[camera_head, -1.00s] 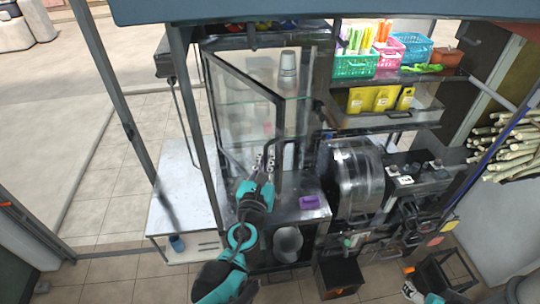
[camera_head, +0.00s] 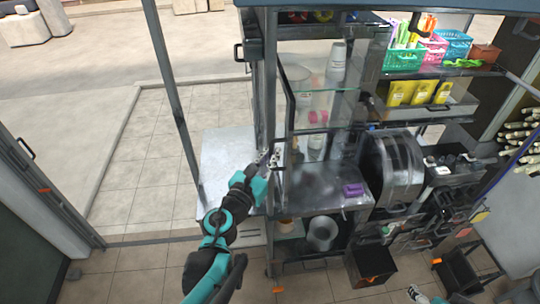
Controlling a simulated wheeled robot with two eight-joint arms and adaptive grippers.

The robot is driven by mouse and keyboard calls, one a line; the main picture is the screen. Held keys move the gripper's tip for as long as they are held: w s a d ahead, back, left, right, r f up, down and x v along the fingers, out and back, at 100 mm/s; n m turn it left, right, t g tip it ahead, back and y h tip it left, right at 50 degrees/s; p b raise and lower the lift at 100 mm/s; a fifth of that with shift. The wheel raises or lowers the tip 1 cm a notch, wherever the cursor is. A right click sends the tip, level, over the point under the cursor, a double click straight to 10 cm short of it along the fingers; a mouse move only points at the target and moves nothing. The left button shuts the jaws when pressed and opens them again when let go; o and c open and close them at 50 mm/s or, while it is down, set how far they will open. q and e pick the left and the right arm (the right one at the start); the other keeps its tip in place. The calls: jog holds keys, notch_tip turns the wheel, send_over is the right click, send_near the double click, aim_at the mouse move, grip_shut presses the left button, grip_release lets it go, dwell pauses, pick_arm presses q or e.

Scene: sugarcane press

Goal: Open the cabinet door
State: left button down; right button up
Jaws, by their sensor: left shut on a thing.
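The cabinet (camera_head: 325,75) stands in the middle with its glass shelves and inside in plain view. Its dark-framed glass door (camera_head: 289,115) is swung open toward me and to the left, and I see it nearly edge-on. My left gripper (camera_head: 271,159) is shut on the door's handle, at the door's lower part; the fingers hide most of the handle. A small part of my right gripper (camera_head: 416,293) shows at the bottom edge, away from the cabinet; its jaws are not clear.
A metal side table (camera_head: 222,150) stands left of the cabinet, behind my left arm. Baskets (camera_head: 403,60) and yellow packs (camera_head: 420,93) fill shelves at the right. A purple item (camera_head: 352,190) lies on the counter beside the press (camera_head: 395,170). Tiled floor is free in front.

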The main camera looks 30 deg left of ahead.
pick_arm(q)
jog(key=shift+a, duration=0.15)
jog(key=c, duration=1.6)
grip_release()
jog(key=shift+r, duration=0.1)
